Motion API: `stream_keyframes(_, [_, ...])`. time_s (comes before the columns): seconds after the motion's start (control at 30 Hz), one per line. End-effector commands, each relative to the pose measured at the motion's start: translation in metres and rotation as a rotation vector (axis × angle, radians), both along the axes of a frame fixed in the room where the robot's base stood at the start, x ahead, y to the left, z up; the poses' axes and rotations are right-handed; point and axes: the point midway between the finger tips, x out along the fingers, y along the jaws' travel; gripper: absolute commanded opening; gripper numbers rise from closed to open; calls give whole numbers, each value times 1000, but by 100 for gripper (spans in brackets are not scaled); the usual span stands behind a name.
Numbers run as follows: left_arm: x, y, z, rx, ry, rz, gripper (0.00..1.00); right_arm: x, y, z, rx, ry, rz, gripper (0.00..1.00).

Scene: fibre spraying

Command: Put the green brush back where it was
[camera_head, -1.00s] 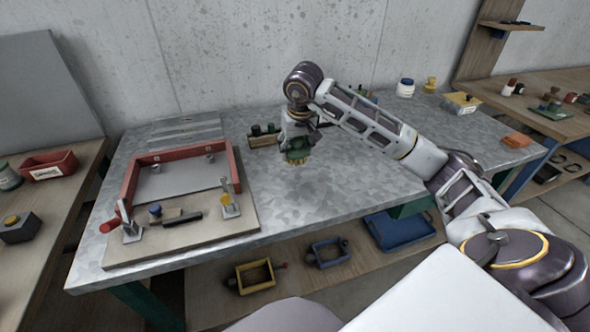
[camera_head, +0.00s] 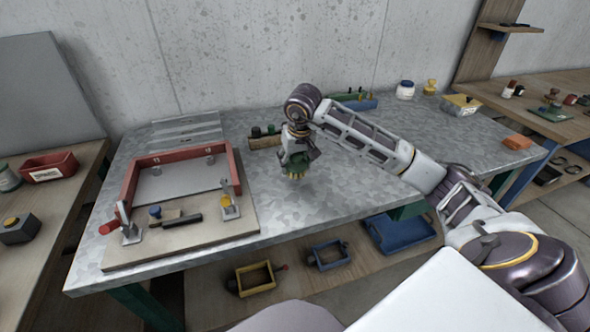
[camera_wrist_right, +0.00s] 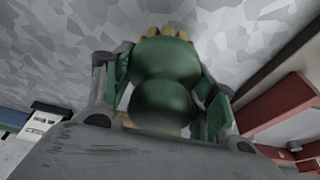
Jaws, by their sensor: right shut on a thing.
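My right gripper (camera_head: 297,165) is shut on the green brush (camera_head: 296,174) and holds it over the metal table, bristles down. In the right wrist view the brush (camera_wrist_right: 165,85) shows as a rounded green body between the two fingers, with yellow bristles (camera_wrist_right: 165,32) at its far end. I cannot tell whether the bristles touch the table. A wooden holder (camera_head: 264,142) with dark and green items stands just behind and left of the gripper. My left gripper is not in view.
A red frame (camera_head: 183,155) on a board (camera_head: 225,235) with clamps lies at the left of the table. A blue tray (camera_head: 350,104) with green items stands at the back, behind my right arm. The table (camera_head: 330,200) in front of the gripper is clear.

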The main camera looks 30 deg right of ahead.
Motion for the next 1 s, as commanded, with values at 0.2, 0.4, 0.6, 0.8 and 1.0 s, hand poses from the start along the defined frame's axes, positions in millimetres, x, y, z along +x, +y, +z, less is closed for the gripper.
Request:
stream_keyframes(0.2, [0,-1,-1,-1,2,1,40,0,0,-22,2,2,-1,38])
stream_keyframes(0.4, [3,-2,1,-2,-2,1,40,0,0,-31,-1,0,0,38])
stream_keyframes(0.6, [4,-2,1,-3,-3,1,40,0,0,-31,0,-1,0,38])
stream_keyframes(0.8, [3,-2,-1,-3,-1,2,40,0,0,-32,-1,-1,0,38])
stream_keyframes(1.0, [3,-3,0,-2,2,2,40,0,0,-34,0,-1,0,61])
